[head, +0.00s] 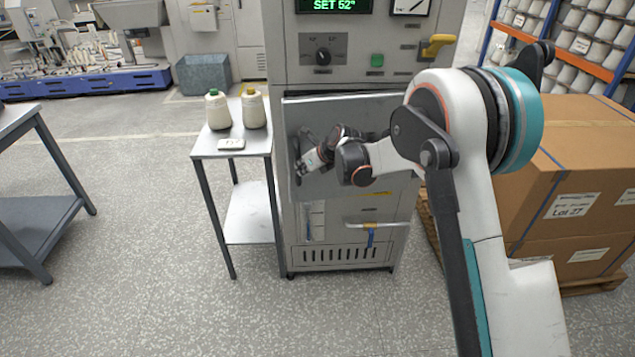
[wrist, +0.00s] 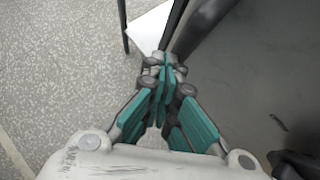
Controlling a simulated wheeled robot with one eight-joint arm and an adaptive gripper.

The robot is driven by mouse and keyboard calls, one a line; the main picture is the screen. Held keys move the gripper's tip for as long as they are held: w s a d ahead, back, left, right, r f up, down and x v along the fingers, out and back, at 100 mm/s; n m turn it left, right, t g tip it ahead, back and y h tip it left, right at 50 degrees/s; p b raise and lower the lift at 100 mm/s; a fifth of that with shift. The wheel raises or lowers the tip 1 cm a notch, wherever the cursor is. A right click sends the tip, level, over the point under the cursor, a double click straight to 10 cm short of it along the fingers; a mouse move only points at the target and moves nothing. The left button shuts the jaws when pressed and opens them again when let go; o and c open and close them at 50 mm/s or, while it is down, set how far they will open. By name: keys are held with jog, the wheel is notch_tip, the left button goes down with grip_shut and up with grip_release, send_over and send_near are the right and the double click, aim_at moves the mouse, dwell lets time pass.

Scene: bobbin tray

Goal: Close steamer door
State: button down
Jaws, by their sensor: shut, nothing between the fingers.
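The steamer (head: 345,75) is a tall grey cabinet with a lit "SET 52°" display. Its door (head: 345,112) is a shiny metal panel at mid-height, standing slightly out from the front; the exact gap cannot be told. My gripper (head: 300,167) is at the left part of the door, in front of it, with my forearm reaching in from the right. In the wrist view the teal fingers of my gripper (wrist: 166,70) are together and empty. A grey surface with a dark edge, likely the door (wrist: 250,70), lies to their right; contact cannot be told.
A metal side table (head: 200,147) stands left of the steamer, bearing two yarn cones (head: 217,110) and a small white device (head: 231,144). Large cardboard boxes (head: 585,160) stand on a pallet at right. Another table (head: 30,215) is far left; floor between is clear.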

aim_at(293, 157)
jog(key=w, duration=0.1)
jog(key=w+a, duration=0.1)
jog(key=w, duration=0.1)
jog(key=w+a, duration=0.1)
jog(key=w, duration=0.1)
jog(key=shift+w+a, duration=0.15)
jog(key=shift+a, duration=0.05)
jog(key=shift+w+a, duration=0.25)
jog(key=shift+w, duration=0.4)
jog(key=shift+d, duration=0.1)
